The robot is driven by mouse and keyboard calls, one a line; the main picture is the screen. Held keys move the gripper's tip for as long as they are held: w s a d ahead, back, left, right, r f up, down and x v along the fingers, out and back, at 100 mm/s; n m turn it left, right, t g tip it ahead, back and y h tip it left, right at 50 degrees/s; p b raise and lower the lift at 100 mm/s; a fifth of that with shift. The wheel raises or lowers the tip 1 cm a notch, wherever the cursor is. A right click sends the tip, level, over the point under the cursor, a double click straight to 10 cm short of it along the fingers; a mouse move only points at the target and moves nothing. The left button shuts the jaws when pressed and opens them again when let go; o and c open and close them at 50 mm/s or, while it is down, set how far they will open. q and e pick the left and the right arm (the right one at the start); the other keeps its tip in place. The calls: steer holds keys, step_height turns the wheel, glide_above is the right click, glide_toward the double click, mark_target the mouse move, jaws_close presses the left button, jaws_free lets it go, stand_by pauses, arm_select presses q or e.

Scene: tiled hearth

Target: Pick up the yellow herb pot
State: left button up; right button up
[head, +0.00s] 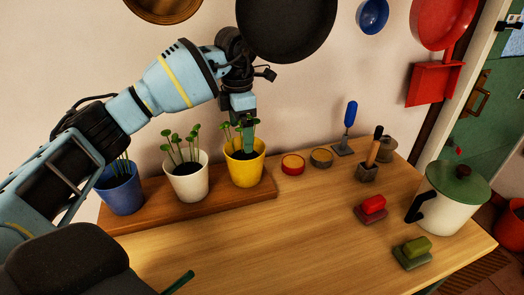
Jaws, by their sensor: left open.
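The yellow herb pot (245,172) stands upright at the right end of a wooden board (222,207), with green sprouts rising from dark soil. My left gripper (246,147) points down from above and is over the pot's mouth, among the sprouts. It is open. A finger hangs down in front of the leaves and hides part of the soil; I cannot tell whether it touches the pot. My right gripper is not in view.
A white pot (187,182) and a blue pot (122,196) share the board to the left. Red and ochre round tins (293,164), brushes and a lidded cream pot (452,200) stand to the right. A dark pan (286,25) hangs above. The front middle of the counter is clear.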

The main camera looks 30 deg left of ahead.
arm_select(q)
steer(key=shift+w, duration=0.35)
steer(key=shift+s, duration=0.2)
steer(key=shift+s+f, duration=0.1)
steer(key=shift+f, duration=0.15)
steer(key=shift+w+d+f, duration=0.1)
steer(key=shift+w+f, duration=0.05)
steer(key=shift+f, duration=1.6)
steer(key=shift+w+d+f, duration=0.1)
steer(key=shift+w+f, duration=0.05)
steer(key=shift+f, duration=1.6)
steer(key=c, duration=1.4)
steer(key=shift+c, duration=0.3)
steer(key=shift+r, duration=0.5)
steer(key=r, duration=0.2)
steer(key=shift+s+d+r, duration=0.25)
steer(key=shift+d+r, duration=0.05)
steer(key=shift+d, duration=0.05)
steer(key=s+d, duration=1.1)
steer(key=d, duration=0.2)
